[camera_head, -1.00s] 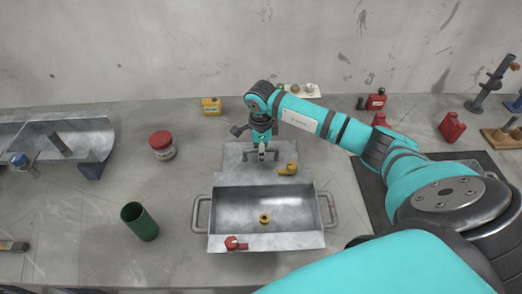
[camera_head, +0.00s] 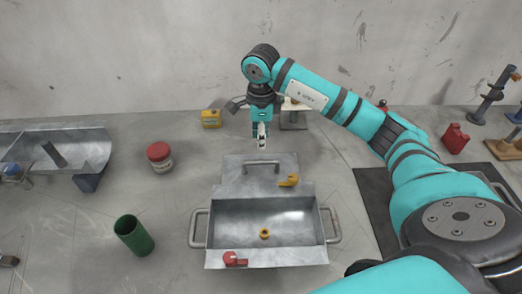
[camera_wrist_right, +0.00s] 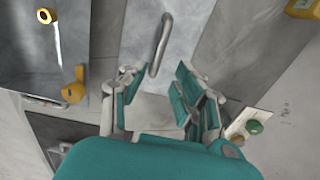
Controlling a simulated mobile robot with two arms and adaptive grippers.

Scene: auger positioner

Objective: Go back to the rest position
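My right gripper (camera_head: 262,141) hangs fingers down, behind and above the metal toolbox (camera_head: 222,229). Its right wrist view (camera_wrist_right: 157,76) shows the two fingers apart with nothing held between them. The grey lid handle (camera_head: 262,163) lies in front of the gripper in the head view, and shows beyond the fingertips in the right wrist view (camera_wrist_right: 161,45); it is not gripped. The toolbox is open. A yellow ring (camera_head: 265,234) lies inside it, a yellow hooked part (camera_head: 289,181) sits at its lid edge, and a red part (camera_head: 234,259) on its front rim. My left gripper is not in view.
A green cylinder (camera_head: 134,235) and a red-lidded jar (camera_head: 160,157) stand left of the toolbox. A yellow can (camera_head: 211,118) is at the back, near the wall. A red can (camera_head: 454,139) stands at the right. A metal trough (camera_head: 88,146) is far left.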

